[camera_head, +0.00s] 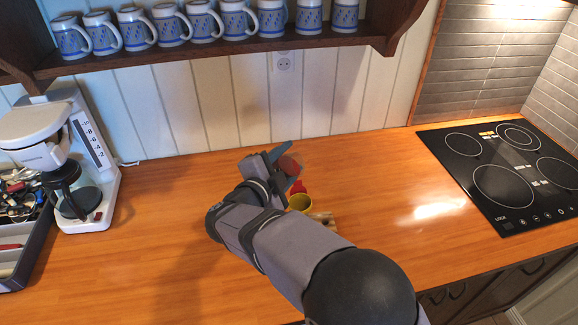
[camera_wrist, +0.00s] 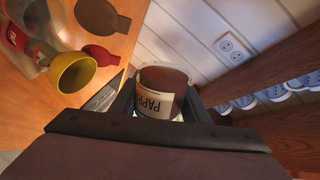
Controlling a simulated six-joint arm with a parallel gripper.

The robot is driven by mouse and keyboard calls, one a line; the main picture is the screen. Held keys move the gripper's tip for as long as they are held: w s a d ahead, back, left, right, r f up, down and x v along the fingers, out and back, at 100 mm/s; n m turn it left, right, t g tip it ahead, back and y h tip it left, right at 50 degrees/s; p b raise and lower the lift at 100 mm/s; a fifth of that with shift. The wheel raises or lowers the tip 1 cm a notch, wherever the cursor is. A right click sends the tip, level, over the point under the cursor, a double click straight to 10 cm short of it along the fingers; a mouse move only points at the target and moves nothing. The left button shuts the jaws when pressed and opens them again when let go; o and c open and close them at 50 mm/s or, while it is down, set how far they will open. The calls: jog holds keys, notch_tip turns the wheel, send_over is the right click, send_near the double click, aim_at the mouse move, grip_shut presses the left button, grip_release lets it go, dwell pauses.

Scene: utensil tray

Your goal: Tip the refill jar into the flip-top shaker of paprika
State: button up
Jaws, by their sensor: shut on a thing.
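My gripper (camera_head: 284,168) is above the counter near the back wall, shut on a clear jar (camera_head: 290,164) of red-brown contents. In the wrist view the jar (camera_wrist: 162,82) sits between the fingers, its cream label starting "PAP" and the rest hidden. A yellow round cup-like piece (camera_head: 300,203) is just below the gripper in the head view. It shows in the wrist view (camera_wrist: 74,72), with its open side visible, apart from the jar. Beside it is a red piece (camera_head: 298,187) with pale lettering, cut off in the wrist view (camera_wrist: 16,36). I cannot tell which piece is the shaker.
Two dark rounded shapes with tabs, one brown (camera_wrist: 97,17) and one dark red (camera_wrist: 101,53), appear near the yellow piece. A coffee maker (camera_head: 95,170) and utensil tray (camera_head: 42,235) stand left, a hob (camera_head: 475,205) right. A mug shelf (camera_head: 215,42) overhangs the back.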

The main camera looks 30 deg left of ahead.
jog(key=shift+r+m+y+b, duration=0.4)
jog(key=shift+r+m+b, duration=0.2)
jog(key=shift+m+b, duration=0.5)
jog(key=w+d+f+m+h, duration=0.1)
jog(key=d+f, duration=0.4)
jog(key=d, duration=0.6)
jog(key=w+d+f+m+g+h+p, duration=0.1)
jog(key=d+f+m+h, duration=0.2)
jog(key=d, duration=0.8)
jog(key=w+d+f+m+h+p, duration=0.1)
jog(key=d+f+h, duration=0.3)
jog(key=d+f, duration=0.4)
jog(key=shift+d+m+h, duration=0.4)
jog(key=shift+d+m, duration=0.3)
jog(key=shift+d, duration=1.25)
jog(key=s+d+f+m+g+h, duration=0.15)
jog(key=s+d, duration=0.25)
jog(key=d, duration=0.6)
jog(key=s+d+f+b, duration=0.1)
jog(key=d+f, duration=0.3)
jog(key=f, duration=0.4)
jog(key=shift+s+f+b, duration=0.3)
jog(key=shift+s+b, duration=0.1)
jog(key=shift+b, duration=0.1)
